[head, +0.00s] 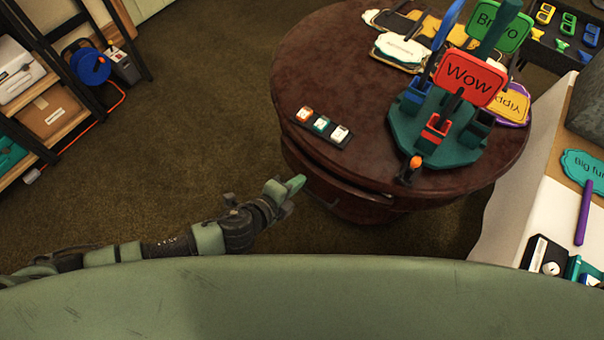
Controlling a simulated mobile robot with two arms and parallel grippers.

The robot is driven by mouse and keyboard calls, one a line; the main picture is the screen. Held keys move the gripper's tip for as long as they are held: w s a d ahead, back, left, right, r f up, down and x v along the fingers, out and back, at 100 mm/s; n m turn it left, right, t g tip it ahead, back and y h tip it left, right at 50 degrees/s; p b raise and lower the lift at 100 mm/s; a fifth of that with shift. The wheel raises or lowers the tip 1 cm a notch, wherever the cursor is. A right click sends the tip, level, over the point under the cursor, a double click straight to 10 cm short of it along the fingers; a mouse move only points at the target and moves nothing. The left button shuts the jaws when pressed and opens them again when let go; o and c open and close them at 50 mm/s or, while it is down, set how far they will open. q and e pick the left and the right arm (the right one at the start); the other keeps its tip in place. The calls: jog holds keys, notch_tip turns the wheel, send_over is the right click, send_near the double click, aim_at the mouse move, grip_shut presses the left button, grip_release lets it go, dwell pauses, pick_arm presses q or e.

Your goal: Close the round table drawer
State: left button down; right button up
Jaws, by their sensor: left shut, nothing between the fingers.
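The round table (310,85) is dark reddish brown and stands right of centre in the head view. Its drawer (350,200) shows below the near left edge of the tabletop and seems to stick out a little; the tabletop hides most of it, so I cannot tell how far it is open. My left gripper (291,187) is shut and empty, just left of the drawer and lower than the tabletop. Whether it touches the drawer front is unclear. My right gripper is out of view.
On the tabletop are a green stand (408,140) holding a red "Wow" sign (468,82), and a small tray with coloured blocks (321,128). A white table (510,215) stands at right, shelves (50,110) at upper left. The carpet (200,110) between is clear.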

pick_arm(q)
jog(key=shift+w+d, duration=0.7)
jog(key=shift+w, duration=0.25)
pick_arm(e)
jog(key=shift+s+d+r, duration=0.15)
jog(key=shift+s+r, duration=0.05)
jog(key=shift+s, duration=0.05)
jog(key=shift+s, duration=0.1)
